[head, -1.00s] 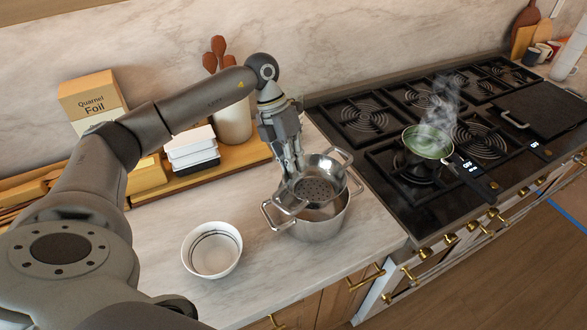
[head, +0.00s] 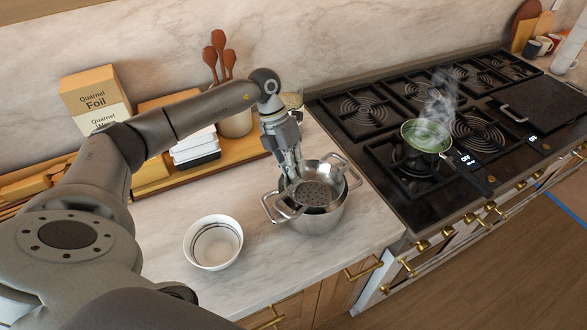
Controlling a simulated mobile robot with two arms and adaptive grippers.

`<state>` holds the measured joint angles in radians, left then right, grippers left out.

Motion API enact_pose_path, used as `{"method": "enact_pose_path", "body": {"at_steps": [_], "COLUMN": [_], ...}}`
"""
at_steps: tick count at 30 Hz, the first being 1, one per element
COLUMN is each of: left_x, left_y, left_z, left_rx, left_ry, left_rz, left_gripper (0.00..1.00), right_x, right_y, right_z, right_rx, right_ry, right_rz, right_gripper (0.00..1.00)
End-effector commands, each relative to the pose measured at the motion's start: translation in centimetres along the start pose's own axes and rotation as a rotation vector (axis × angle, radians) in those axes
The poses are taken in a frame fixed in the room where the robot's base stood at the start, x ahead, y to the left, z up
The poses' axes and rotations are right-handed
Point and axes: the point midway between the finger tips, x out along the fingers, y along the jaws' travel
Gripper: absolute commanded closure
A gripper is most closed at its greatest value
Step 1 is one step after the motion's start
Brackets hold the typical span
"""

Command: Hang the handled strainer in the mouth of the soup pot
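The handled strainer (head: 320,192) is a metal bowl with a perforated bottom. It sits in the mouth of the soup pot (head: 322,220), slightly tilted, with its far rim above the pot's rim. The pot is steel with two loop handles and stands on the counter near its right end. My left gripper (head: 294,177) points down at the strainer's left side, and its fingers appear closed on the strainer there; the exact contact is small and partly hidden. Whether the strainer's rim or handle rests on the pot's rim cannot be told. My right gripper is not in view.
A white bowl (head: 213,243) stands on the counter left of the pot. Right is a stove (head: 400,190) with a steaming green-filled pan (head: 426,137).

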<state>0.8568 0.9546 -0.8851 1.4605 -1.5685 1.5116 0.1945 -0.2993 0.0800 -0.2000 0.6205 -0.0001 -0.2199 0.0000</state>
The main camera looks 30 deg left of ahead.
Motion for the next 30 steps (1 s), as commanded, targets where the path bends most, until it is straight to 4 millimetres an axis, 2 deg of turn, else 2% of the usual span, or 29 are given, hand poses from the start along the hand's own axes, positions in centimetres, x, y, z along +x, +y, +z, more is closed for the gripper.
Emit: {"method": "enact_pose_path", "body": {"at_steps": [2, 6, 17, 21, 23, 30], "left_x": [0.1, 0.2, -0.1, -1.5, -2.1, -7.7], "left_y": [0.2, 0.2, 0.2, -0.4, 0.0, -0.1], "left_z": [-0.1, -0.1, -0.2, -0.1, 0.0, 0.1], "left_rx": [-0.003, -0.004, -0.005, -0.004, -0.004, -0.003], "left_ry": [0.002, 0.004, 0.005, 0.004, -0.002, -0.003], "left_rz": [0.003, 0.004, 0.005, 0.005, 0.006, 0.004], "left_gripper": [1.0, 0.86, 0.86, 0.86, 0.86, 0.86], "right_x": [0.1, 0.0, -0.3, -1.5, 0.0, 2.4], "right_y": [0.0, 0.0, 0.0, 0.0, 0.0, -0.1], "right_z": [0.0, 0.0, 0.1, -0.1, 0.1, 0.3], "right_rx": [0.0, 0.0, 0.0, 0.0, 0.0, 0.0], "right_ry": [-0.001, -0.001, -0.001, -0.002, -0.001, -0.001], "right_rz": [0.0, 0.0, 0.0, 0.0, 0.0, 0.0], "right_gripper": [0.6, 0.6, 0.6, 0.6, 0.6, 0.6]}}
